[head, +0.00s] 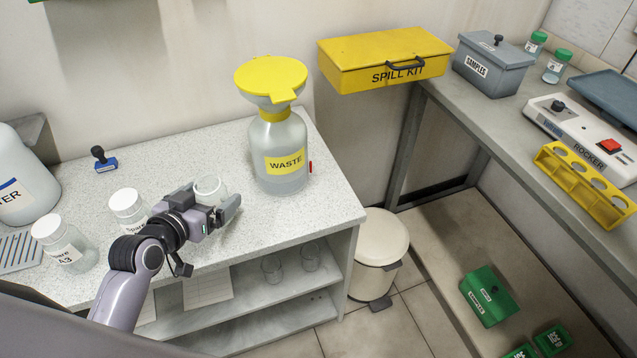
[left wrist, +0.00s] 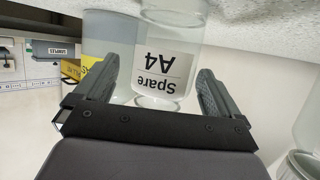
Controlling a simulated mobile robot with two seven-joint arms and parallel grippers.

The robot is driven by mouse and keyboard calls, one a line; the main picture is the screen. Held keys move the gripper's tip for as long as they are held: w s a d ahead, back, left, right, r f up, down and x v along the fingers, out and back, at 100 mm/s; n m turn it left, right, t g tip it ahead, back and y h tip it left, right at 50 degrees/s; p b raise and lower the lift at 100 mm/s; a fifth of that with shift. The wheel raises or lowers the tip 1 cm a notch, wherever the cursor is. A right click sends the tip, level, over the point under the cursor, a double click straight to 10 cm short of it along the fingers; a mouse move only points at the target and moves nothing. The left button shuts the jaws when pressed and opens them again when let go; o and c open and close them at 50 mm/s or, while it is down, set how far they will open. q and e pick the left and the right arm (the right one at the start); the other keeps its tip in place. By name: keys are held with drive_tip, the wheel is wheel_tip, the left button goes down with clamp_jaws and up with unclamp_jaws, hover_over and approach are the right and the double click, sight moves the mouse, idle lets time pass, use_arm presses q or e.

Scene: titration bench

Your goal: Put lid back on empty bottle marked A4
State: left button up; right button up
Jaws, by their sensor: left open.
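The A4 bottle (head: 210,187) stands on the speckled bench, clear and empty-looking, its mouth open with no lid on it. In the left wrist view the bottle (left wrist: 168,35) appears upside down, its "Spare A4" label readable, between the two fingers. My left gripper (head: 214,205) is open with its fingers on either side of the bottle; the open fingers also show in the left wrist view (left wrist: 160,85). I cannot make out whether either finger touches the glass. No loose lid can be made out. My right gripper is not in view.
Two white-lidded spare bottles, one (head: 127,207) beside my arm and A3 (head: 62,243), stand left. The waste bottle (head: 280,160) with a yellow funnel stands close on the right. A blue-based stamp (head: 105,162) lies behind. The bench front right of my gripper (head: 315,215) is clear.

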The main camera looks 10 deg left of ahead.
use_arm(q)
drive_tip(key=shift+x, duration=1.6)
drive_tip(key=shift+a, duration=0.1)
drive_tip(key=c, duration=1.2)
drive_tip(key=shift+o, duration=0.2)
drive_tip(key=shift+r, duration=0.15)
